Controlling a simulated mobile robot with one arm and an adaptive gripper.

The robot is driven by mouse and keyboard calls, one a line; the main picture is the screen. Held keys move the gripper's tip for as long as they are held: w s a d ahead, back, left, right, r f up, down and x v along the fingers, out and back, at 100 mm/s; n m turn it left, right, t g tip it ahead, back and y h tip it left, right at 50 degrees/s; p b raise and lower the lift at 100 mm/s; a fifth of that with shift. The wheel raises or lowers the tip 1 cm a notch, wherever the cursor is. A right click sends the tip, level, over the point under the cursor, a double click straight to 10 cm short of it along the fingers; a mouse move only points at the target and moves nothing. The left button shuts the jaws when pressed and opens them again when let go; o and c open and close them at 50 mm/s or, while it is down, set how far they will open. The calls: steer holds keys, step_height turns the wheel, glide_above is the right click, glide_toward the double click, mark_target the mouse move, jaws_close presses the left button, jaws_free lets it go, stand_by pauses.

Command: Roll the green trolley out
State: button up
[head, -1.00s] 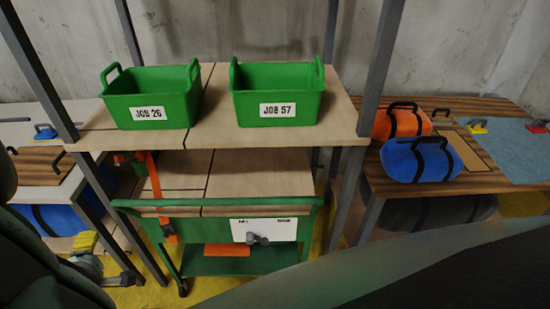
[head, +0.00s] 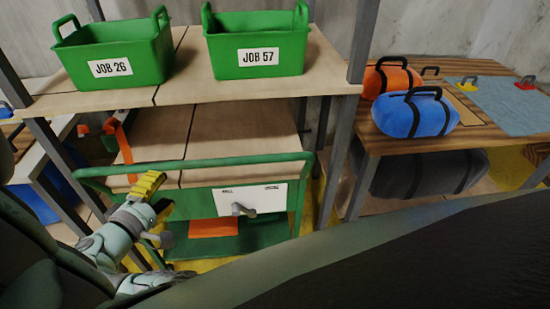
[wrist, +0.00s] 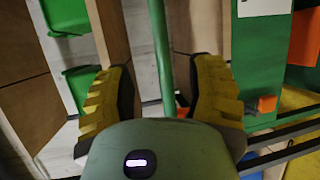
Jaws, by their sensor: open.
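The green trolley stands under the shelf in the head view, with a raised green push rail (head: 230,159), a green front panel (head: 205,199) and a low green tray (head: 265,237). My gripper (head: 150,186), with yellow ridged fingers, is at the left part of the trolley's front, just below the rail. In the wrist view my gripper (wrist: 163,85) is open, and the green rail (wrist: 162,45) runs between its two fingers. I cannot tell whether the fingers touch it.
Green bins JOB 26 (head: 112,56) and JOB 57 (head: 258,48) stand on the shelf above. Grey posts (head: 362,42) flank the trolley.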

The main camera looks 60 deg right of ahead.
mark_target(185, 167)
steer(key=p+x, duration=0.1)
steer(key=x, duration=0.8)
steer(key=shift+d, duration=0.25)
steer(key=shift+x, duration=0.85)
steer(key=shift+o, duration=0.3)
steer(key=shift+a+f, duration=0.1)
jaws_close()
